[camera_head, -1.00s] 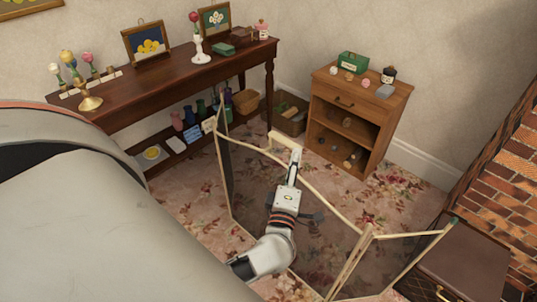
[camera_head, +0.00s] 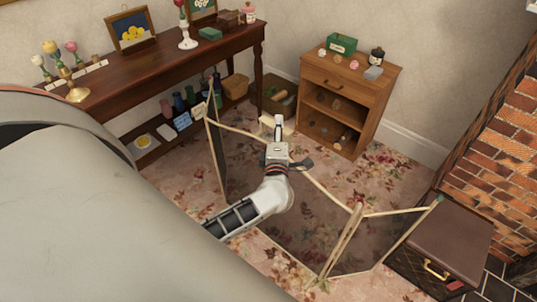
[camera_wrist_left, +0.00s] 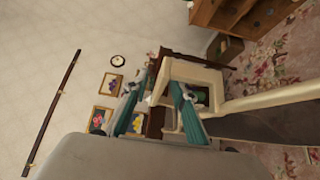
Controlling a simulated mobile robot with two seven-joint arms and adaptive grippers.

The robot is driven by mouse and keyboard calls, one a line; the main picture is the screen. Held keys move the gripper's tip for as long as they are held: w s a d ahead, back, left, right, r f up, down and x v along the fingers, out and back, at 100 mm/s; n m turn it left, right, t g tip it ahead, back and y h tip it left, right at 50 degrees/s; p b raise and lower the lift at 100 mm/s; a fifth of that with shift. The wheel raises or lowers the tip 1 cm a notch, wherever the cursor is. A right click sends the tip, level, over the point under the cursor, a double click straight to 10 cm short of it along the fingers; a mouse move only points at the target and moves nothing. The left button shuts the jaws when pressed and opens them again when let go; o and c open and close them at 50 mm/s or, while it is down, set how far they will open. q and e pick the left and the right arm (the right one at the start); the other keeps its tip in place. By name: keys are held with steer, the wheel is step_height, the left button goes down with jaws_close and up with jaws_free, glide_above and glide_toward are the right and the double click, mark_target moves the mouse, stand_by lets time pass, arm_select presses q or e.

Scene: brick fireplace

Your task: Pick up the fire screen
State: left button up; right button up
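The fire screen (camera_head: 310,225) stands on the carpet in the head view, with dark mesh panels in pale wooden frames, its side panels angled. A pale loop handle tops its middle panel; it also shows in the left wrist view (camera_wrist_left: 213,92). My left gripper (camera_head: 278,128) is at this handle. In the left wrist view my left gripper (camera_wrist_left: 157,92) has its teal-padded fingers apart, one on each side of a handle bar, with one finger seen through the loop. Contact is hard to judge. My right gripper is not in view.
A dark wooden sideboard (camera_head: 175,45) stands behind on the left with vases and pictures. A small wooden cabinet (camera_head: 355,85) stands behind the screen. A brown case (camera_head: 450,235) sits at right by the brick fireplace (camera_head: 515,150). Carpet is open between screen and cabinet.

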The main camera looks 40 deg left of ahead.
arm_select(q)
jaws_close()
steer(key=shift+w+r, duration=0.1)
steer(key=shift+r, duration=0.7)
step_height(320, 180, up, 19)
steer(key=p, duration=0.5)
